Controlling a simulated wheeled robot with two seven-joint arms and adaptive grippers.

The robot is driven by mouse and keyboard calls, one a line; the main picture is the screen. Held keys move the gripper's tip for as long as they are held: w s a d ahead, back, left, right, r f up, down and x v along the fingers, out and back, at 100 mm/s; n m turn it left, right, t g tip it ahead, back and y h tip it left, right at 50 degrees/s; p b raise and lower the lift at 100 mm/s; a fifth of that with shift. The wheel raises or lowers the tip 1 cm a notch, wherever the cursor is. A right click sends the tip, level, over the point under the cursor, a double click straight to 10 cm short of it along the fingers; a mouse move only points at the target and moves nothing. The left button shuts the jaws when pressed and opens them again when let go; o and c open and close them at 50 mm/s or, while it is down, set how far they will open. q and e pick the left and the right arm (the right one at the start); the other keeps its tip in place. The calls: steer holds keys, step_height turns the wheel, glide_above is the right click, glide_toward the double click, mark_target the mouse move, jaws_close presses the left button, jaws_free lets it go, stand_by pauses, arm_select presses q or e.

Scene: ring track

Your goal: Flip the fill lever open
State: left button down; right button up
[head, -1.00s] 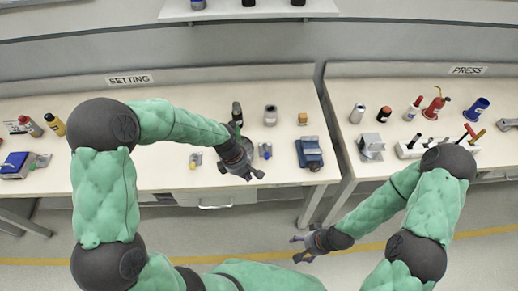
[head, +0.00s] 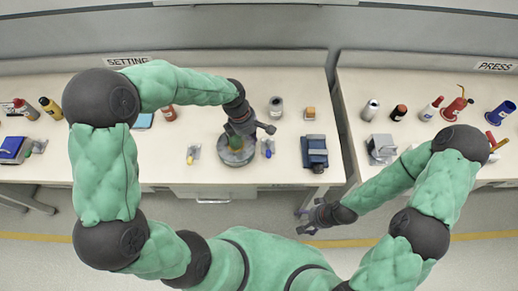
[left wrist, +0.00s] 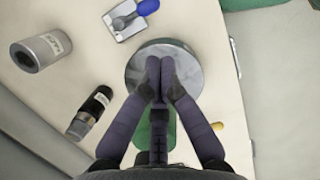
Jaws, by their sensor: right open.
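Two small levers on pale plates stand on the left bench, and I cannot tell which is the fill lever. One has a yellow handle (head: 191,155), the other a blue handle (head: 268,150); the blue handle (left wrist: 147,7) and yellow handle (left wrist: 217,126) also show in the left wrist view. Between them is a round grey metal disc (head: 236,158) with something green above it. My left gripper (head: 241,130) is over this disc; in the left wrist view its fingertips (left wrist: 159,72) meet in front of the disc, with nothing visible between them. My right gripper (head: 306,220) is open and empty, below the bench front edge.
A grey can (head: 276,107), an orange-topped block (head: 310,113) and a blue device (head: 315,152) stand to the right on the bench. A black bottle (left wrist: 90,110) lies near the disc in the left wrist view. A gap separates the two benches.

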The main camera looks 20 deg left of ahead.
mark_target(268, 150)
arm_select(q)
steer(key=b+x, duration=0.2)
steer(key=x, duration=0.8)
arm_select(e)
step_height(268, 150, down, 2)
steer(key=shift+f, duration=0.15)
arm_select(q)
steer(key=shift+d, duration=0.15)
